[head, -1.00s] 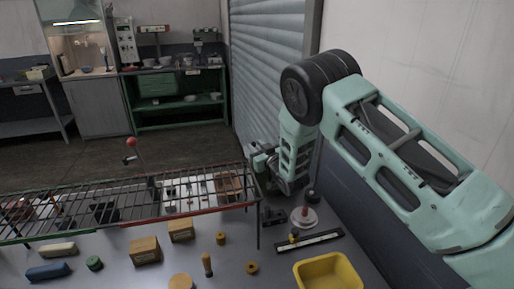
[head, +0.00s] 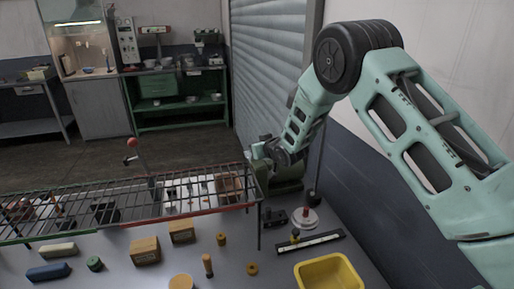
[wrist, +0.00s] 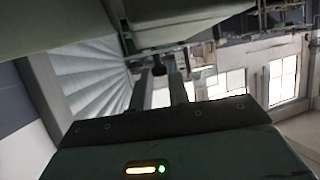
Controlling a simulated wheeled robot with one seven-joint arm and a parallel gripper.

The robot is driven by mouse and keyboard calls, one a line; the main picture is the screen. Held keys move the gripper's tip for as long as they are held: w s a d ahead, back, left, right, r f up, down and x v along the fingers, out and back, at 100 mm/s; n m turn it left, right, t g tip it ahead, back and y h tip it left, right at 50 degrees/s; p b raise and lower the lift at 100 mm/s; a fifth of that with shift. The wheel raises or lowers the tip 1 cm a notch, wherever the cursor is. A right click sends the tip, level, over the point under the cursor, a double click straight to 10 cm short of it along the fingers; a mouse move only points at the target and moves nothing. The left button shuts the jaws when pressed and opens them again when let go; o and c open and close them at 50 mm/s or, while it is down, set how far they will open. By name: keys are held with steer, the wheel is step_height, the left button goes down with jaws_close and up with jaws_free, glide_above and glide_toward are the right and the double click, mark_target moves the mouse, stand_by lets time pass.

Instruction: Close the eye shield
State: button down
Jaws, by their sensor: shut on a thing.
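In the wrist view, my gripper (wrist: 164,88) reaches up with two dark fingers shut on a small dark knob (wrist: 158,68). The knob is close under a large grey-green part (wrist: 178,18), which looks like the eye shield; its full shape and angle cannot be told. In the head view, my gripper (head: 262,152) is beyond the rack's right end, partly hidden by my own wrist. A dark green body (head: 286,184) shows just below my wrist there.
A wire rack (head: 120,205) with parts under it spans the left of the grey bench. A yellow bin (head: 328,273), a dark bar (head: 310,244) and a red-topped round base (head: 306,220) are at the right. Wooden blocks (head: 145,250) stand in front. A shutter (head: 265,75) is behind.

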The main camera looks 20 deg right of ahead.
steer(key=c, duration=1.3)
jaws_free()
steer(key=shift+c, duration=0.2)
steer(key=b+v, duration=0.5)
steer(key=v, duration=1.2)
steer(key=shift+s+r, duration=0.15)
steer(key=shift+d, duration=0.1)
